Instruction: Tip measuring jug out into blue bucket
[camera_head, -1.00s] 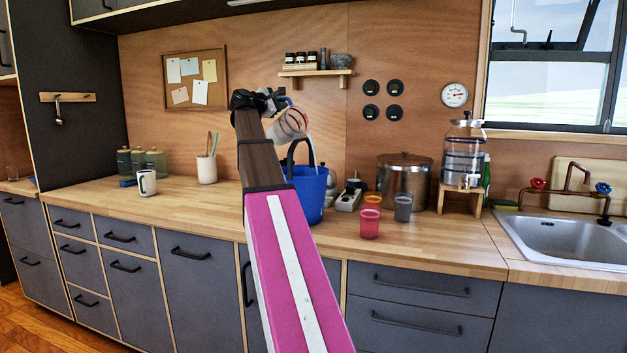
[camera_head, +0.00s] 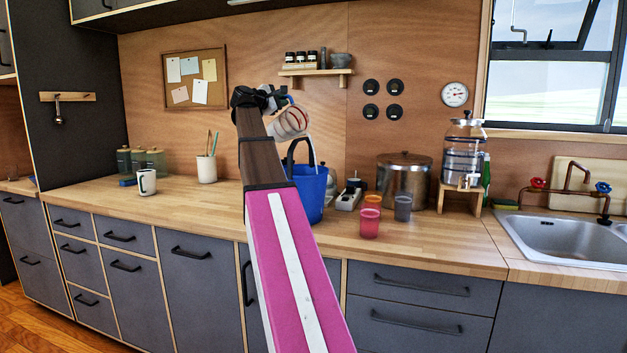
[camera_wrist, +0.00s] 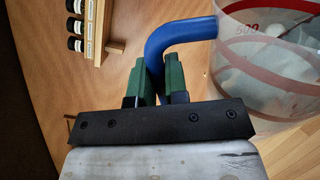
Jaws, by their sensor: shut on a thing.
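The measuring jug (camera_head: 291,122) is a clear vessel with red markings, held tilted above the blue bucket (camera_head: 308,190). Something pale hangs from its lower right side toward the bucket; I cannot tell what is left inside. In the wrist view the jug (camera_wrist: 265,75) shows a red band and a "500" mark, and its blue handle (camera_wrist: 180,35) runs between the green fingers. My gripper (camera_wrist: 161,82) is shut on this handle. In the head view my gripper (camera_head: 272,98) is small and partly dark. The bucket stands upright on the counter, partly hidden by my arm, its dark handle raised.
Orange and pink cups (camera_head: 370,222) and a grey cup (camera_head: 403,208) stand right of the bucket, before a large metal pot (camera_head: 404,180). A small shelf (camera_head: 316,72) with jars is on the wall above.

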